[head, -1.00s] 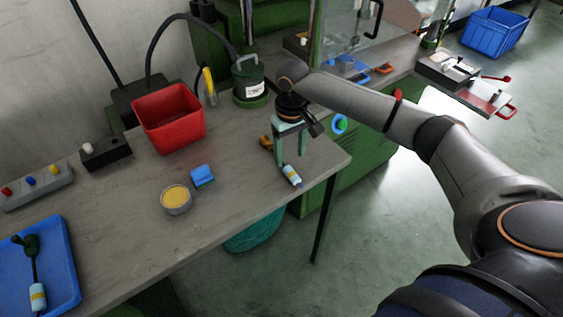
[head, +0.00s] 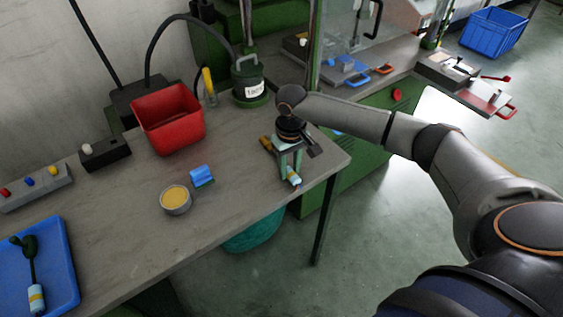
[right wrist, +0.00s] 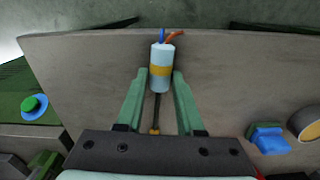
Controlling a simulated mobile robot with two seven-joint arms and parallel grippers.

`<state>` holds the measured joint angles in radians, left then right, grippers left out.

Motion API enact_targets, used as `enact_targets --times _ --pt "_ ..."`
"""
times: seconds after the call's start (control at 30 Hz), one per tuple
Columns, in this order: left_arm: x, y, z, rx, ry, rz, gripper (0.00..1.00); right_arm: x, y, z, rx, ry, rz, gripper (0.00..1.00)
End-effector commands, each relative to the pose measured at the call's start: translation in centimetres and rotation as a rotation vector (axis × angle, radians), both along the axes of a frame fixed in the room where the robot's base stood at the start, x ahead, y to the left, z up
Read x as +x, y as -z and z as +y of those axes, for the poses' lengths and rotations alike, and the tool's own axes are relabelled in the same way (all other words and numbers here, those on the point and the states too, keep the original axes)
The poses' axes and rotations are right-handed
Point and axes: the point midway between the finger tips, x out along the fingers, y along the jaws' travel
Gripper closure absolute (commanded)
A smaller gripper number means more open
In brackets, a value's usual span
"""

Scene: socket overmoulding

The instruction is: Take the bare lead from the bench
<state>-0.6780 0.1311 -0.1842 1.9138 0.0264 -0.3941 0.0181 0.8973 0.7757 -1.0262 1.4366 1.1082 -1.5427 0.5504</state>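The bare lead lies on the bench (head: 130,230) near its right front corner. It has a light blue sleeve (head: 294,180) with a yellow band, a dark cable and an orange-yellow far end (head: 266,143). In the right wrist view the sleeve (right wrist: 161,60) shows blue and orange wire ends. My right gripper (head: 290,172) is low over the lead. In the right wrist view its green fingers (right wrist: 161,78) stand on both sides of the sleeve, seemingly touching it. Part of the cable is hidden under the gripper. My left gripper is not in view.
A blue tray (head: 67,270) at the left holds a similar lead with a dark green end. A yellow-filled tin (head: 175,200), a blue block (head: 202,175), a red bin (head: 170,120) and a green pot (head: 248,82) stand on the bench. The bench edge is close to the lead.

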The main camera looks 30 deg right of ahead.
Motion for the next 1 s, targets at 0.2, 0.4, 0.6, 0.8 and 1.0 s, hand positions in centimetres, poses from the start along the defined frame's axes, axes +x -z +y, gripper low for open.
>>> enact_targets --times 0.2,0.4,0.6,0.8,1.0 --pt "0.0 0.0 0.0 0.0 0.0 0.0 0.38 0.0 0.0 0.0 0.0 0.0 -0.001 0.9" --pt "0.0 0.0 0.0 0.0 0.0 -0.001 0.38 0.0 0.0 0.0 0.0 0.0 -0.001 1.0" --pt "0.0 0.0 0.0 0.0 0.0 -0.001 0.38 0.0 -0.1 0.0 0.0 0.0 -0.001 1.0" --pt "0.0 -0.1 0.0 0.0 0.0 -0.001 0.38 0.0 -0.2 0.0 0.0 0.0 -0.001 1.0" --pt "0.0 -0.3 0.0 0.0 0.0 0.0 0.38 0.1 -1.8 0.0 0.002 0.001 -0.003 1.0"
